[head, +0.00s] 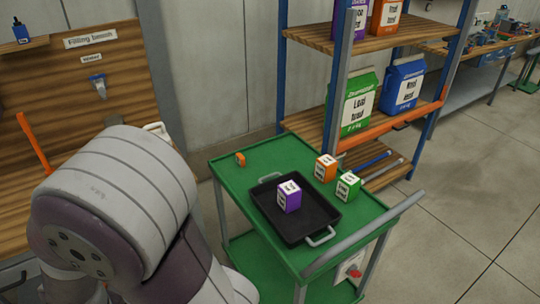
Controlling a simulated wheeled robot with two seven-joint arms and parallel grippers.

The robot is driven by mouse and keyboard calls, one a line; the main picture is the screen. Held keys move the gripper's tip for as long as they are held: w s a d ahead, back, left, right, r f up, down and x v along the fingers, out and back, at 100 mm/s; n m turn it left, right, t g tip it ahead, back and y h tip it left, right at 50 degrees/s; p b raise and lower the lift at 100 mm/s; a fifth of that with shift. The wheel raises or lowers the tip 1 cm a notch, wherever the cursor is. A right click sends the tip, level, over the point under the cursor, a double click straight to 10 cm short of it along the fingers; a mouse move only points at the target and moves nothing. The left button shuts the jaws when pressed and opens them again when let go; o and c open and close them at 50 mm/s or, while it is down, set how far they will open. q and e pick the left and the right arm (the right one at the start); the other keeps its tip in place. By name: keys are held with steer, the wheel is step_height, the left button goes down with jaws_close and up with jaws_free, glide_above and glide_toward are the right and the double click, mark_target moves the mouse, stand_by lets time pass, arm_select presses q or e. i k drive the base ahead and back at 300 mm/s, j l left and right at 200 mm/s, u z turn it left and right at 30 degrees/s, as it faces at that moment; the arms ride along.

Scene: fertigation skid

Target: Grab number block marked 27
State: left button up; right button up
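Several blocks with white labels are on a green cart (232,180). A purple block (289,198) stands in a black tray (318,219) on the cart. An orange block (325,170) and a green block (347,187) stand on the cart top at the tray's right side. The labels are too small to read, so I cannot tell which block is marked 27. One of my arms fills the lower left of the head view, left of the cart. Neither gripper shows.
A small orange object (240,159) lies at the cart's far left corner. The cart has a grey handle (365,234) at its right front. A shelf rack (330,45) with large cartons stands behind it. A wooden bench panel (95,65) is at left.

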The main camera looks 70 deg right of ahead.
mark_target(241, 160)
steer(key=i+l+z, duration=0.1)
steer(key=z, duration=0.3)
steer(key=i+z, duration=0.3)
steer(key=z, duration=0.15)
steer(key=i+j+z, duration=0.1)
steer(key=z, duration=0.3)
steer(key=i+j+z, duration=0.1)
steer(key=i+z, duration=0.15)
steer(key=z, duration=0.15)
steer(key=i+j+z, duration=0.15)
steer(key=z, duration=0.3)
steer(key=i+j+z, duration=0.15)
steer(key=z, duration=0.25)
steer(key=i+j+z, duration=0.15)
steer(key=i+z, duration=0.3)
steer(key=i+j+z, duration=0.3)
steer(key=z, duration=0.2)
steer(key=i+j+z, duration=0.3)
steer(key=z, duration=0.15)
steer(key=l+u, duration=0.2)
steer(key=i+j, duration=0.05)
